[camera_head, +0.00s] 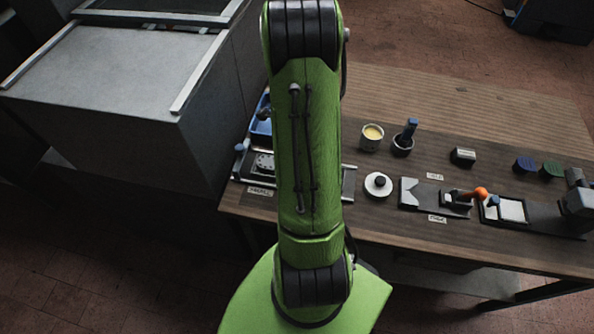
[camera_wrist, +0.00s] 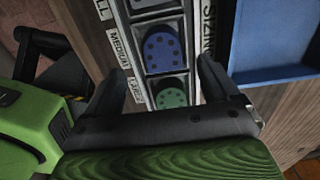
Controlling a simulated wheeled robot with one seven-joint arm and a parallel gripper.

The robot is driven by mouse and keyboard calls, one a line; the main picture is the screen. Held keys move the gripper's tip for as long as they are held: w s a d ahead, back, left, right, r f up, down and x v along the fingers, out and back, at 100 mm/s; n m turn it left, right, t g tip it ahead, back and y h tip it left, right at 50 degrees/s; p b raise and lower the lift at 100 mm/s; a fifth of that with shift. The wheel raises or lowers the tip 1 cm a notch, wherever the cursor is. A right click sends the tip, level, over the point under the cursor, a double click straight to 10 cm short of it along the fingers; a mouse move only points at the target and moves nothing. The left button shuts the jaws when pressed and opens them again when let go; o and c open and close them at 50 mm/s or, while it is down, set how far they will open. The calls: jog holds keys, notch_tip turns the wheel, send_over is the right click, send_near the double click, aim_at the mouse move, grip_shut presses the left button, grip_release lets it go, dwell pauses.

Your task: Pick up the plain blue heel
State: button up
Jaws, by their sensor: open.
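In the wrist view a blue heel (camera_wrist: 163,49) with a ring of dark dots lies in the middle slot of a sizing rack (camera_wrist: 189,52), by the MEDIUM label. A green dotted heel (camera_wrist: 171,97) lies in the slot below it, by the LARGE label. My gripper (camera_wrist: 162,68) is open and empty, its fingers on either side of the rack near these heels. I cannot tell its height above them. In the head view my arm hides the gripper. A dark blue heel-like piece (camera_head: 525,165) sits at the right of the bench; its surface detail is too small to tell.
A dark green piece (camera_head: 552,170) sits beside the dark blue one on the wooden bench (camera_head: 450,100). A cup (camera_head: 372,136), a brush pot (camera_head: 402,147) and a press fixture (camera_head: 422,193) stand nearby. A blue tray (camera_wrist: 275,40) is right of the rack.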

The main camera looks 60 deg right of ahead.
jog(key=f, duration=0.5)
jog(key=shift+d+f+b, duration=0.25)
jog(key=shift+f+b, duration=0.05)
jog(key=shift+b, duration=0.1)
jog(key=shift+s, duration=0.1)
jog(key=shift+r, duration=0.1)
jog(key=shift+c, duration=0.3)
jog(key=c, duration=1.1)
notch_tip(320, 180, up, 11)
jog(key=p, duration=0.2)
notch_tip(320, 180, up, 2)
jog(key=shift+r+p, duration=0.1)
jog(key=shift+p, duration=1)
